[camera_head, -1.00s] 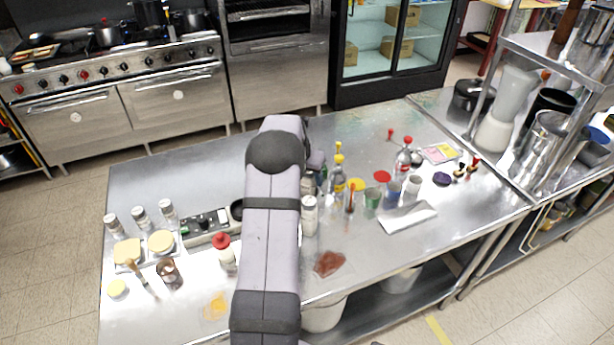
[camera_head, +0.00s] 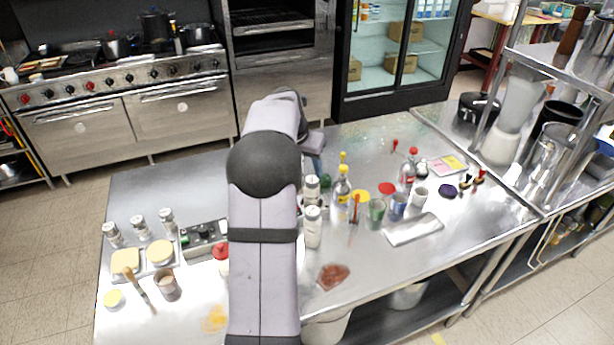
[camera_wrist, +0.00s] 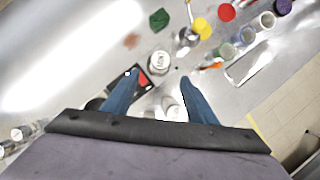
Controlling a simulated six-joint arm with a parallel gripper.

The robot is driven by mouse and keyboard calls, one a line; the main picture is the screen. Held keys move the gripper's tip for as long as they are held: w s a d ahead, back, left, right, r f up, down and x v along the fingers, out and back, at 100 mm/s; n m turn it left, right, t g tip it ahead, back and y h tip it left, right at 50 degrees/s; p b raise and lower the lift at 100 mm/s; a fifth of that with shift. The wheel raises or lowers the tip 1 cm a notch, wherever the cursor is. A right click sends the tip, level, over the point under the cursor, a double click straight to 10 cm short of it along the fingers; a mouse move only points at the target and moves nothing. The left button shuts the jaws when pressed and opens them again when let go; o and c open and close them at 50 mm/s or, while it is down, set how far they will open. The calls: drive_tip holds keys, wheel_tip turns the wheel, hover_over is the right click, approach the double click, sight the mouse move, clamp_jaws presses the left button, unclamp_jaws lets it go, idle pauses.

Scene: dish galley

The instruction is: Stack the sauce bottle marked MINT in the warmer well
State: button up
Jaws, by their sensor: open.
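Two white-capped bottles stand upright on the steel table just right of my arm in the head view, a rear one (camera_head: 312,187) and a front one (camera_head: 313,228). I cannot read MINT on either. In the wrist view, a round white cap with dark lettering (camera_wrist: 160,62) lies just beyond and between the tips of my gripper (camera_wrist: 160,73). The gripper is open, its two blue fingers apart and holding nothing. Another white bottle (camera_wrist: 171,104) shows between the fingers, nearer the palm. A unit with a dark control panel (camera_head: 203,238), perhaps the warmer, is partly hidden by my arm; its well is not clearly visible.
An oil bottle (camera_head: 341,195), a yellow-topped can (camera_head: 360,206), a green cup (camera_head: 375,214) and a red-capped bottle (camera_head: 408,172) crowd the table right of my arm. A red-capped squeeze bottle (camera_head: 221,260) is half hidden. The table's back left is clear.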

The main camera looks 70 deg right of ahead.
drive_tip(key=shift+a+r, duration=0.2)
drive_tip(key=shift+r, duration=0.25)
drive_tip(key=shift+w, duration=0.1)
drive_tip(key=w+a+f+m+y, duration=0.1)
drive_tip(key=w+a+m, duration=0.3)
drive_tip(key=a, duration=0.5)
drive_tip(key=w+a+f+m+t+y, duration=0.1)
drive_tip(key=w+a+f, duration=0.1)
drive_tip(key=w+a, duration=0.6)
drive_tip(key=w+a+f+m+y, duration=0.1)
drive_tip(key=w+a+m, duration=0.15)
drive_tip(key=a, duration=0.85)
drive_tip(key=s+a+f+m, duration=0.2)
drive_tip(key=s+a+m, duration=0.1)
drive_tip(key=a, duration=0.5)
drive_tip(key=s+a+f+m+y, duration=0.1)
drive_tip(key=s+a+m, duration=0.3)
drive_tip(key=a, duration=0.5)
drive_tip(key=s+a+f+m+g, duration=0.1)
drive_tip(key=s+a+f+m, duration=0.2)
drive_tip(key=a, duration=0.5)
drive_tip(key=shift+s+a+f+y, duration=0.15)
drive_tip(key=shift+s+a+y, duration=0.2)
drive_tip(key=shift+s, duration=0.35)
